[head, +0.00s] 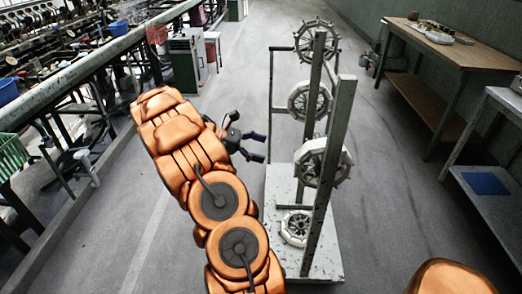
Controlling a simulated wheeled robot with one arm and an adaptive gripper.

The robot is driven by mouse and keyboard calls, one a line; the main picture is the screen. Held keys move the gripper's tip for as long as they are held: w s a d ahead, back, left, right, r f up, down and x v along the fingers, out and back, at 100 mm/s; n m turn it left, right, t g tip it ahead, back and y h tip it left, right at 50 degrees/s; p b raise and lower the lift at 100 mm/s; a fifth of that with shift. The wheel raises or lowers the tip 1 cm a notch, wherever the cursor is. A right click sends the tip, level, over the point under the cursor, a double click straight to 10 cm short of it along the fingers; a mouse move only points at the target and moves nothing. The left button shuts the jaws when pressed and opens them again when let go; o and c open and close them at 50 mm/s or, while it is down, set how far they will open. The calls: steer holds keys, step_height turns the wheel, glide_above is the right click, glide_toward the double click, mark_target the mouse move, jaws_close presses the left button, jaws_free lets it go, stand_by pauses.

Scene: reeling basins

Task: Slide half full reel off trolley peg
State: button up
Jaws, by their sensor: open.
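The trolley (327,150) stands right of centre, with green uprights on a pale, speckled base. Several reels hang on it one above another. The top reel (317,40) looks like a bare dark spoked frame. The second reel (309,101) and the third reel (322,161) carry pale material around their rims. A smaller-looking pale reel (297,227) is low, near the base. I cannot tell which is half full; the pegs are mostly hidden. My gripper (261,147) is open and empty, left of the trolley, its fingers pointing right, apart from the reels in the picture.
A wooden table (455,48) and a grey bench with a blue sheet (486,183) line the right wall. Reeling machinery and a long green rail (92,60) run along the left. A grey cabinet (187,62) stands beyond my arm. The floor behind the trolley is clear.

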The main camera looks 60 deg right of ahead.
mark_target(297, 157)
steer(key=shift+b+x, duration=1.4)
steer(key=shift+x, duration=4.75)
steer(key=shift+w, duration=0.1)
steer(key=c, duration=1.3)
